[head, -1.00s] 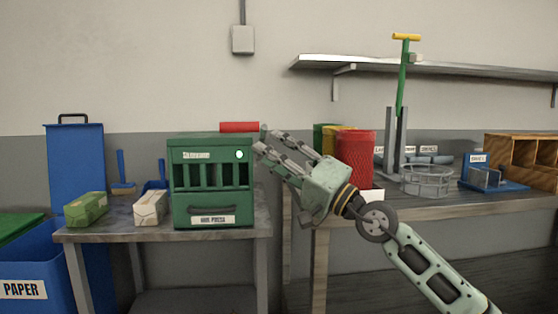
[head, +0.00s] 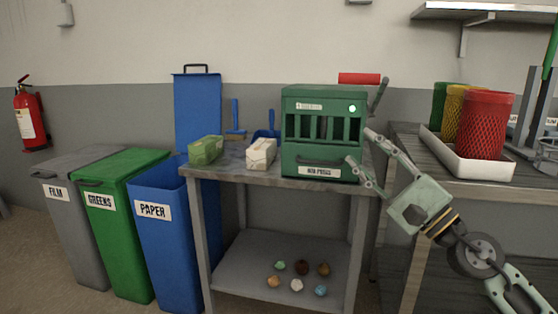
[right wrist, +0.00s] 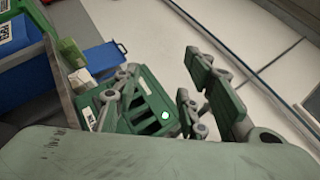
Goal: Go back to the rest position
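My right gripper (head: 360,147) is open and empty at the right side of the green mini press (head: 320,153) in the head view. Its fingers point up and left, and its tips overlap the press's right edge; I cannot tell if they touch. In the right wrist view its spread fingers (right wrist: 160,65) have nothing between them, and the press (right wrist: 148,108) shows beyond and behind them. My left gripper is in neither view.
A green block (head: 206,149) and a pale block (head: 261,153) lie on the grey table (head: 228,172). Bins stand left: paper (head: 160,240), greens (head: 108,245), film (head: 66,225). Several small balls lie on the lower shelf (head: 245,262). A white tray (head: 470,165) with mesh cups stands right.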

